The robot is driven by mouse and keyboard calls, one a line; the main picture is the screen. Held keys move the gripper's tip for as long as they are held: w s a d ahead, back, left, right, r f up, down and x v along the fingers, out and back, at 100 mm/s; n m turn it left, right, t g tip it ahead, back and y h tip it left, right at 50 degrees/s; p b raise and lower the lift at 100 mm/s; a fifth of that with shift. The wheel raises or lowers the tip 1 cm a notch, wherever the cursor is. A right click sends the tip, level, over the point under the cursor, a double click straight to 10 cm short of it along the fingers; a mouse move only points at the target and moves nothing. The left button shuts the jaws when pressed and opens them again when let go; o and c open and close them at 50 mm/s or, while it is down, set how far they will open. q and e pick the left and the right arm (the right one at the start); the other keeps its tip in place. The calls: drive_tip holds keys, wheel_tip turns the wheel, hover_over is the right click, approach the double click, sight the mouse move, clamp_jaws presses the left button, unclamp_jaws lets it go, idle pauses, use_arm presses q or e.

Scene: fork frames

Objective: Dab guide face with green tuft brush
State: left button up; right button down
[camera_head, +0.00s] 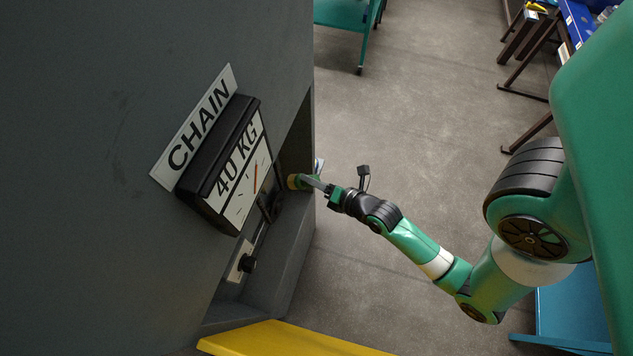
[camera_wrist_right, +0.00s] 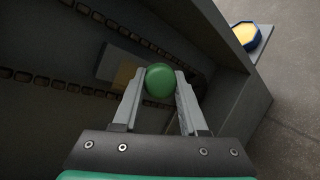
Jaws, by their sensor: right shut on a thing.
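My right gripper (camera_head: 312,184) reaches into the recess of a dark grey cabinet and is shut on the green tuft brush (camera_head: 293,182). In the right wrist view the brush's round green end (camera_wrist_right: 160,82) sits between the fingertips (camera_wrist_right: 160,90). Just beyond it is a small grey block with a tan face (camera_wrist_right: 125,76), possibly the guide; the brush overlaps it, and I cannot tell whether they touch. The brush's tuft is mostly hidden in the wrist view. My left gripper is not in view.
Chain runs (camera_wrist_right: 50,83) line the recess. The cabinet (camera_head: 120,120) bears a CHAIN sign (camera_head: 196,127) and a 40 KG gauge (camera_head: 240,175). A blue-rimmed yellow pot (camera_wrist_right: 246,36) stands outside the recess. A yellow panel (camera_head: 285,340) lies below; open floor is at right.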

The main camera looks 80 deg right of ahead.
sight(296, 178)
drive_tip(key=w+b, duration=0.1)
drive_tip(key=w, duration=0.3)
drive_tip(key=shift+d, duration=0.2)
drive_tip(key=shift+w, duration=0.4)
drive_tip(key=shift+w, duration=0.35)
drive_tip(key=shift+r, duration=0.1)
wheel_tip(296, 178, up, 4)
drive_tip(key=p, duration=0.4)
drive_tip(key=shift+s+p, duration=0.1)
drive_tip(key=shift+p, duration=0.3)
